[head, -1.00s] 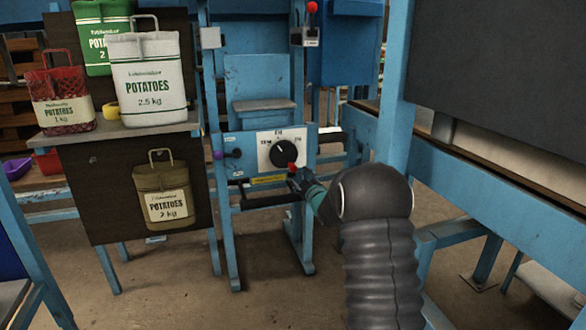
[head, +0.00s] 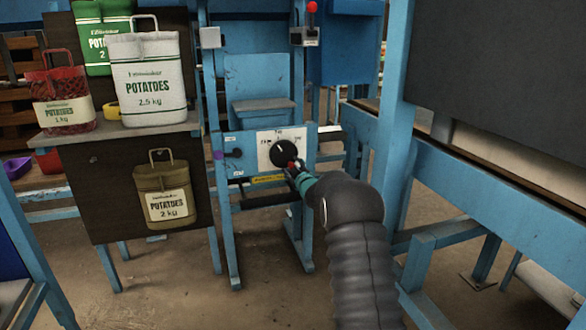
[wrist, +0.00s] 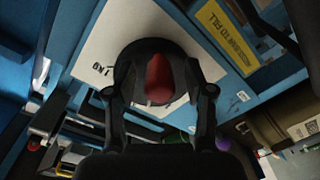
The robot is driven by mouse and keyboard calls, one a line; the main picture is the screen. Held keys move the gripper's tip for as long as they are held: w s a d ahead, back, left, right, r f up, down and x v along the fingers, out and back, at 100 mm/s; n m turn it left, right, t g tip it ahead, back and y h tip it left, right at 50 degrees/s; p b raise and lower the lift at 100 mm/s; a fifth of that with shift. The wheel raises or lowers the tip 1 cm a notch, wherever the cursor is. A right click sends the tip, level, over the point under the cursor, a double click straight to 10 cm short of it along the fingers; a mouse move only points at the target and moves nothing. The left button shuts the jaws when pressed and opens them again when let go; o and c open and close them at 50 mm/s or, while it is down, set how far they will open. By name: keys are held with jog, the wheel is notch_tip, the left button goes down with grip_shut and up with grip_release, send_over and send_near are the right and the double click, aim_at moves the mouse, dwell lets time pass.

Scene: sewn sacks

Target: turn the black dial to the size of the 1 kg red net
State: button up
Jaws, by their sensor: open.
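The black dial (head: 281,151) sits on a white plate (head: 264,152) on the blue machine front. Its pale mark points up and left in the head view; the plate's lettering is too small to read there. My gripper (head: 294,166) is at the dial's lower right. In the wrist view, my open gripper (wrist: 158,95) has a finger on either side of the dial (wrist: 135,62). A red piece (wrist: 159,78) shows between the fingers; contact is unclear. A "1 KG" label (wrist: 88,69) shows on the plate. The red net (head: 65,88), labelled 1 kg, stands on a shelf at left.
A white 2.5 kg sack (head: 147,80) and a green sack (head: 97,30) stand by the net. An olive 2 kg sack (head: 163,190) hangs below. A yellow strip (head: 268,179) lies under the dial. Blue posts (head: 395,100) stand close to my arm's right.

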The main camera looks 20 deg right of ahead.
aim_at(276, 161)
grip_shut()
jog(key=shift+a+f+m, duration=0.1)
jog(key=shift+m, duration=0.2)
jog(key=m, duration=0.1)
jog(key=a+m+b, duration=0.1)
jog(key=m, duration=0.1)
jog(key=shift+f, duration=0.2)
jog(key=m, duration=0.2)
jog(key=a+m+b, duration=0.1)
jog(key=m, duration=0.1)
jog(key=shift+a+m, duration=0.15)
jog(key=shift+m, duration=0.15)
jog(key=m, duration=0.2)
jog(key=a+m, duration=0.1)
jog(key=m, duration=0.1)
jog(key=shift+s+a+r+m+b, duration=0.1)
jog(key=shift+a+r+m+b, duration=0.1)
jog(key=shift+r+m+b, duration=0.15)
jog(key=shift+a+r+m+h, duration=0.1)
jog(key=shift+a+r+m, duration=0.1)
jog(key=shift+m, duration=0.5)
jog(key=shift+a+r+m+h, duration=0.1)
jog(key=shift+a+r+m, duration=0.05)
jog(key=shift+m, duration=0.6)
jog(key=shift+a+r+m+h, duration=0.1)
jog(key=shift+a+r+m, duration=0.1)
jog(key=shift+m, duration=0.5)
